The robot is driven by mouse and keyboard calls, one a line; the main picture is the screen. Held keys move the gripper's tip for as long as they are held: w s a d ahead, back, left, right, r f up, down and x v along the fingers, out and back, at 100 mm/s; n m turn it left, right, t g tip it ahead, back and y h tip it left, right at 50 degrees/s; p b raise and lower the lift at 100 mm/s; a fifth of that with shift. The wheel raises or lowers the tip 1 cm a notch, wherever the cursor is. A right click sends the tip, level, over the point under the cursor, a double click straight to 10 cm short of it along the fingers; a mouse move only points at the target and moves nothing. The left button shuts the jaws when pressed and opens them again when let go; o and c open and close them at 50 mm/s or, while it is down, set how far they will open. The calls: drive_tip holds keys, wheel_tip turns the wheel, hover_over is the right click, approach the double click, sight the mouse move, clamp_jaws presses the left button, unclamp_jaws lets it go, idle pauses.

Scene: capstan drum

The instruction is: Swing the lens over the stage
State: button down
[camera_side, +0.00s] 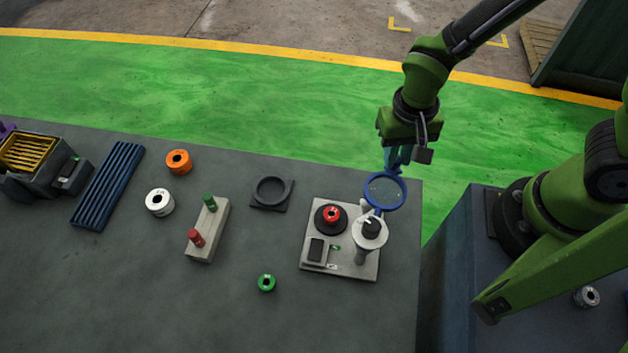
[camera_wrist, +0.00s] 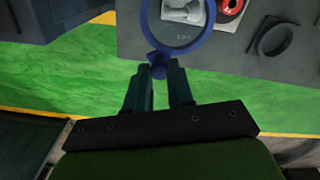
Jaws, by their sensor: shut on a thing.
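The lens is a clear disc in a blue ring (camera_side: 384,191) on a swing arm, out to the back right of the grey base plate (camera_side: 312,262). The stage is a black round platform (camera_side: 322,226) on that plate, with a red spool (camera_side: 332,214) on it. The lens is not over the stage. A grey post with a white round top (camera_side: 369,232) stands at the plate's right side. My gripper (camera_side: 395,165) is shut on the lens's blue tab at its far edge. In the wrist view the fingertips (camera_wrist: 160,74) pinch the tab below the blue ring (camera_wrist: 148,22).
A dark ring-shaped holder (camera_side: 285,204) lies left of the plate. A green spool (camera_side: 267,283) is in front left. A block with red and green pegs (camera_side: 207,230), white (camera_side: 159,202) and orange (camera_side: 178,162) spools and a blue ribbed tray (camera_side: 108,185) stand further left.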

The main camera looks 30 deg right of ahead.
drive_tip(key=w+a+n, duration=0.7)
drive_tip(key=a+n, duration=0.4)
drive_tip(key=a, duration=0.1)
drive_tip(key=shift+a, duration=0.5)
drive_tip(key=c, duration=1)
unclamp_jaws()
wheel_tip(320, 180, up, 17)
drive_tip(key=shift+f, duration=0.1)
